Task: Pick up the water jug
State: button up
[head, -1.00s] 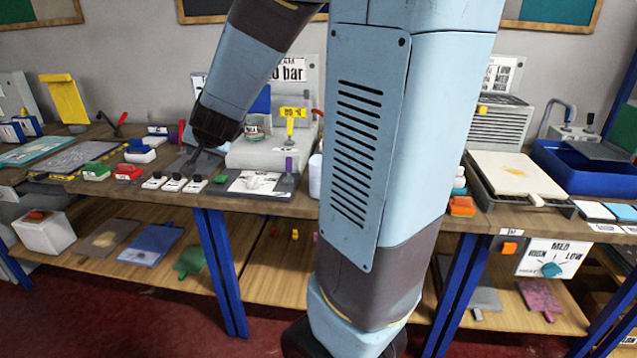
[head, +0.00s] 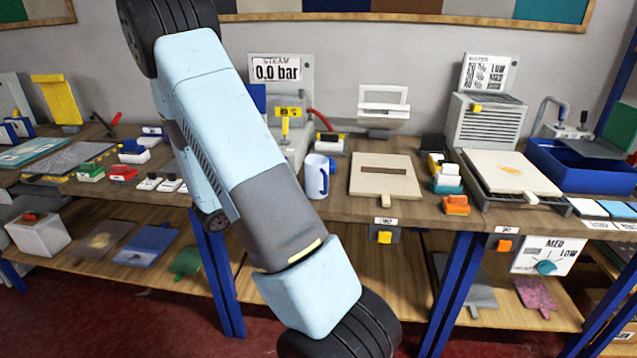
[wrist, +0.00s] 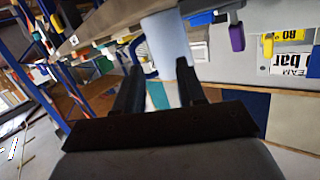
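The water jug (head: 317,177) is a white cylinder with a blue handle, upright on the bench top just right of my arm in the head view. In the wrist view a pale cylinder with a blue handle, which looks like the jug (wrist: 171,40), stands just beyond my fingertips. My gripper (wrist: 158,78) is open, its two dark fingers apart, with nothing seen held between them. The wrist view is tilted and nearly upside down. In the head view my gripper is hidden behind my arm.
A steam gauge box (head: 278,84) with a yellow tag and red hose stands behind the jug. A beige slotted board (head: 385,177) lies to its right. Small white-topped blocks (head: 330,143) sit close behind. A purple-handled tool (wrist: 237,37) shows in the wrist view.

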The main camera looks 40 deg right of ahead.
jog(key=s+f+m+g+h, duration=0.1)
jog(key=s+g+h, duration=0.1)
jog(key=s+g, duration=0.15)
send_near(325, 191)
jog(key=d, duration=0.4)
jog(key=shift+s+d, duration=0.15)
jog(key=shift+d, duration=0.95)
jog(key=shift+s+d, duration=0.2)
jog(key=shift+d, duration=0.85)
jog(key=shift+s+d, duration=0.15)
jog(key=shift+d, duration=0.95)
jog(key=shift+c, duration=0.4)
grip_shut()
